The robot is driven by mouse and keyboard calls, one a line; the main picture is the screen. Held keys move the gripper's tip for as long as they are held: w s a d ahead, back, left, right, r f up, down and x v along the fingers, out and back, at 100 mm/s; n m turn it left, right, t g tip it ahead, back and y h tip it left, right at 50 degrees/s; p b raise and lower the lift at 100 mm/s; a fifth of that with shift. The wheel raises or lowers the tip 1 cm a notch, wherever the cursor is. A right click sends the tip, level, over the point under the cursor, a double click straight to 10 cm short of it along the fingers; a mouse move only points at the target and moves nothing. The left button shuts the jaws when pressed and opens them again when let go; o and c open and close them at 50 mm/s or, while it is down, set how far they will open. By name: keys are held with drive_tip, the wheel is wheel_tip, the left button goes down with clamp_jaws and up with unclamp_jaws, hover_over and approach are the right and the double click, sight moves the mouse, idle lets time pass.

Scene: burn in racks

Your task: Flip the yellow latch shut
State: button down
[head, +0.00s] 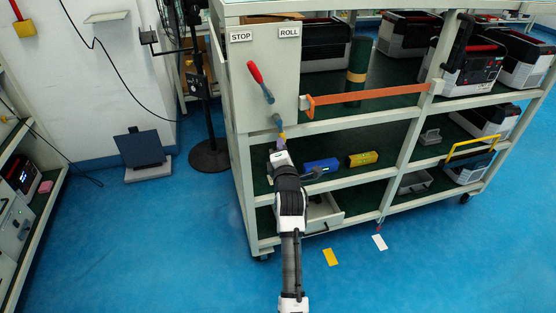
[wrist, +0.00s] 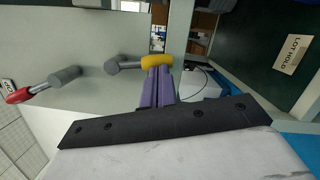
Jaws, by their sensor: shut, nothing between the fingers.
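The yellow latch (wrist: 158,62) shows in the wrist view as a yellow grip on a short grey arm, standing out from the rack's pale end panel. In the head view it is a small yellow spot (head: 282,135) low on that panel, partly hidden by my gripper. My gripper (wrist: 158,75) has purple fingers, closed together and empty, with their tips right at the yellow grip. I cannot tell whether they touch it. In the head view my gripper (head: 280,146) is just below the latch.
A red-handled lever (head: 256,72) is on the same panel, below the STOP sign (head: 241,37) and ROLL sign (head: 288,32). An orange bar (head: 365,97) crosses the shelf front. Blue (head: 320,166) and yellow (head: 362,159) boxes sit on a lower shelf. Blue floor in front is mostly clear.

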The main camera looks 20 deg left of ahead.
drive_tip(key=d+n+b, duration=0.1)
drive_tip(key=n+b, duration=0.1)
drive_tip(key=b, duration=0.2)
drive_tip(key=w+d+r+n+b, duration=0.1)
drive_tip(key=n+b, duration=0.1)
drive_tip(key=b, duration=0.3)
drive_tip(key=w+d+n+y+b, duration=0.1)
drive_tip(key=n+b, duration=0.1)
drive_tip(key=b, duration=0.2)
drive_tip(key=shift+w+d+r, duration=0.15)
drive_tip(key=shift+w+d, duration=0.05)
drive_tip(key=shift+d, duration=0.05)
drive_tip(key=shift+b, duration=0.3)
